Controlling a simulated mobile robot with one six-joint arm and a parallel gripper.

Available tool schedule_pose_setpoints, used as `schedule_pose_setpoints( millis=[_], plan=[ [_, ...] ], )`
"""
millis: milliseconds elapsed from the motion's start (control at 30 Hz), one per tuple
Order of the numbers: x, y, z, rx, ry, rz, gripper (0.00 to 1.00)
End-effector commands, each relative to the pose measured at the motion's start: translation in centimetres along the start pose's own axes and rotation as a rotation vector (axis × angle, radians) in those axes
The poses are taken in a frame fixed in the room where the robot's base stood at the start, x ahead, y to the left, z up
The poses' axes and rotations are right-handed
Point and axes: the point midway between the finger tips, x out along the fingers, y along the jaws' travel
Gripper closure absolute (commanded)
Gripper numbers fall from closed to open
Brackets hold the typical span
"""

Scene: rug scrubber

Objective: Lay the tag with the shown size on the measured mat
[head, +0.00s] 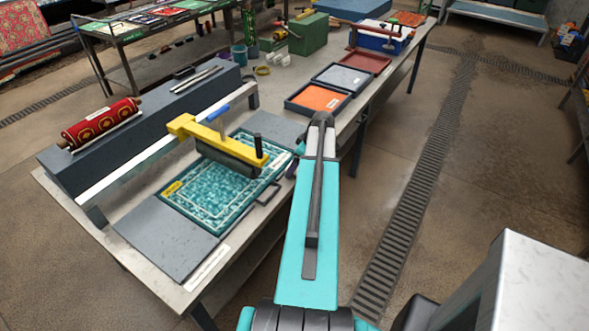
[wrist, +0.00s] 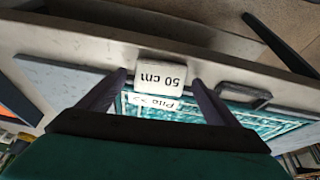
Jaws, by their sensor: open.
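The measured mat (head: 205,205) is teal with a pale border pattern and lies on the bench, partly under a yellow-framed roller. It also shows in the wrist view (wrist: 270,124). A white tag reading "50 cm" (wrist: 162,77) appears upside down in the wrist view, just beyond the mat's edge. My gripper (wrist: 158,80) is open, with one dark finger on either side of this tag; contact cannot be told. In the head view my arm mostly hides the gripper and the tag. A white label (wrist: 154,102) on the mat is only partly readable.
The yellow roller frame (head: 188,126) stands over the mat on a metal rail. A dark handle (head: 268,192) sticks out at the mat's near edge. Grey pads (head: 165,236) flank the mat. A tray with an orange surface (head: 318,98) stands farther along the bench.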

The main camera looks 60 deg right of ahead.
Motion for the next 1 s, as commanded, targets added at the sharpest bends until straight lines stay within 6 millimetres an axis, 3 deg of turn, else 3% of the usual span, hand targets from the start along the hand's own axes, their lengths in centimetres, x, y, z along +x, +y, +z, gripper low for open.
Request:
schedule_pose_setpoints(
  millis=[33,267,367,767,1000],
  plan=[
    [0.0,0.0,0.0,0.000,0.000,0.000,0.17],
    [0.0,0.0,0.0,0.001,0.000,0.000,0.56],
    [0.0,0.0,0.0,0.001,0.000,0.000,0.63],
    [-0.4,0.1,-0.1,0.001,0.000,0.001,0.63],
    [-1.6,0.1,-0.6,0.001,0.001,0.002,0.63]
  ],
)
